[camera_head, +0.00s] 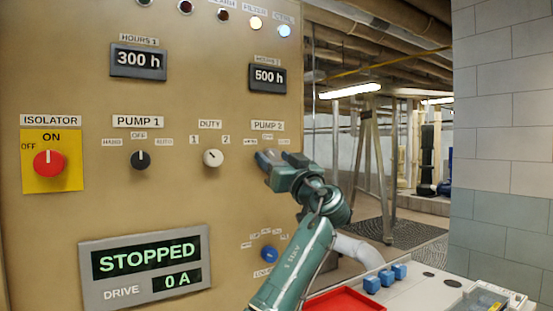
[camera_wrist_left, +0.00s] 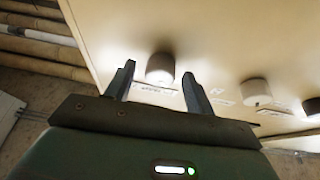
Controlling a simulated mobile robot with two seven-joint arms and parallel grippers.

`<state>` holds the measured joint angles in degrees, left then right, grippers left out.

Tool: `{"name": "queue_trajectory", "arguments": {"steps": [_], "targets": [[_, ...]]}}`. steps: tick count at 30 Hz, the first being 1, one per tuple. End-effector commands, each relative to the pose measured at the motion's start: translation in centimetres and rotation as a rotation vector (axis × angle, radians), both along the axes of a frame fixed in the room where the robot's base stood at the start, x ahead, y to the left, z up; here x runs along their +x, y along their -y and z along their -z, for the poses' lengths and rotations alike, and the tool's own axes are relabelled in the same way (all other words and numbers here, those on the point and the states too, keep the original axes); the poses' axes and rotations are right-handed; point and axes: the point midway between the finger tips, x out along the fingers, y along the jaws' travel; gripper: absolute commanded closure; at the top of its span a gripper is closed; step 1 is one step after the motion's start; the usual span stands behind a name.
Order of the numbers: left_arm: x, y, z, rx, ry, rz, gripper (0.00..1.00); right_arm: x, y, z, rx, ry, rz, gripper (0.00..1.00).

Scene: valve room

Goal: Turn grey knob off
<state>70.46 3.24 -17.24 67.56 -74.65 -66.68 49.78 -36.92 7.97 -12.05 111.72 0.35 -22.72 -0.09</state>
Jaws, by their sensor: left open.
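A tan control panel (camera_head: 60,220) carries a row of knobs. My left gripper (camera_head: 265,159) is at the panel under the PUMP 2 label (camera_head: 268,126), covering the knob there in the head view. I cannot tell which way this knob points. My right gripper is not in view.
Beside it are the white DUTY knob (camera_head: 213,157), black PUMP 1 knob (camera_head: 140,159) and red ISOLATOR knob (camera_head: 48,163). A blue knob (camera_head: 269,254) is below. At lower right, a bench holds a red tray (camera_head: 345,301) and blue blocks (camera_head: 386,277).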

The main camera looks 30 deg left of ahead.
Motion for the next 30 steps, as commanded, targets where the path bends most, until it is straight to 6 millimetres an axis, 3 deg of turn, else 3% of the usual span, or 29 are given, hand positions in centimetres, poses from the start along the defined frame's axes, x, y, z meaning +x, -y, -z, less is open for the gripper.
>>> {"name": "queue_trajectory", "arguments": {"steps": [17, 30], "targets": [[-0.03, 0.04, 0.01, 0.0, 0.0, 0.0, 0.89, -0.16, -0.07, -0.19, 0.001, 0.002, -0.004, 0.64], [-0.11, -0.02, 0.16, 0.05, -0.086, 0.001, 0.91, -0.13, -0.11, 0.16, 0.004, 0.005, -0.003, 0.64]]}}
